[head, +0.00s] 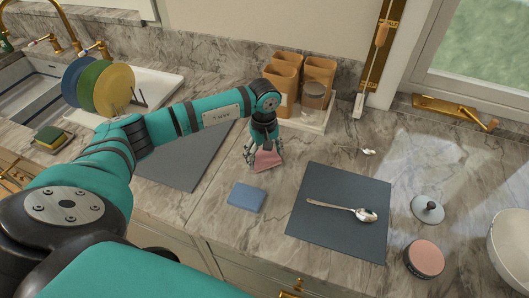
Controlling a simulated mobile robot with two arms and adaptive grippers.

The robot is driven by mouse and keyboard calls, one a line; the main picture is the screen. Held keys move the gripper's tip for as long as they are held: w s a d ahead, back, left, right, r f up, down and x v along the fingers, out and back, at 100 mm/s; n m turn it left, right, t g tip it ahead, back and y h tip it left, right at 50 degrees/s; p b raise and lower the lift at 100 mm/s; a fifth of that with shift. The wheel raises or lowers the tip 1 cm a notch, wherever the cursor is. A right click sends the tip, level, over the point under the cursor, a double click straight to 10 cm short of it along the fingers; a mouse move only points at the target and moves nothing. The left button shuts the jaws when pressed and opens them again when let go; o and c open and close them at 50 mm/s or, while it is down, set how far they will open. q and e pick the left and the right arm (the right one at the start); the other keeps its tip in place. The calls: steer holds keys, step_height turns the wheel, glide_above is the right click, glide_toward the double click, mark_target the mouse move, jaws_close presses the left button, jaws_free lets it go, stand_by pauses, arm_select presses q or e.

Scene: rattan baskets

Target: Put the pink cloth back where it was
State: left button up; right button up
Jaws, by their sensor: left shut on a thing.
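The pink cloth (268,160) is a small folded piece at the fingertips of my left gripper (264,153). The gripper points down and is shut on the cloth, just in front of the tray of orange-brown containers. I cannot tell whether the cloth touches the counter. A folded blue cloth (246,197) lies on the counter in front of the gripper. My right gripper is not in view.
A dark mat (322,232) with a spoon (345,210) lies to the right. The container tray (317,122) stands behind the gripper. A lid (427,209), a pink-topped jar (425,258) and a white bowl (511,250) are at the right. Plates (113,90) stand at the left.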

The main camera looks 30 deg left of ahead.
mark_target(264, 157)
arm_select(q)
steer(key=shift+f, duration=0.2)
steer(key=o, duration=1)
steer(key=shift+r, duration=0.1)
steer(key=shift+c, duration=0.2)
steer(key=shift+r, duration=0.15)
step_height(264, 157, up, 12)
steer(key=b, duration=0.3)
steer(key=shift+s, duration=0.1)
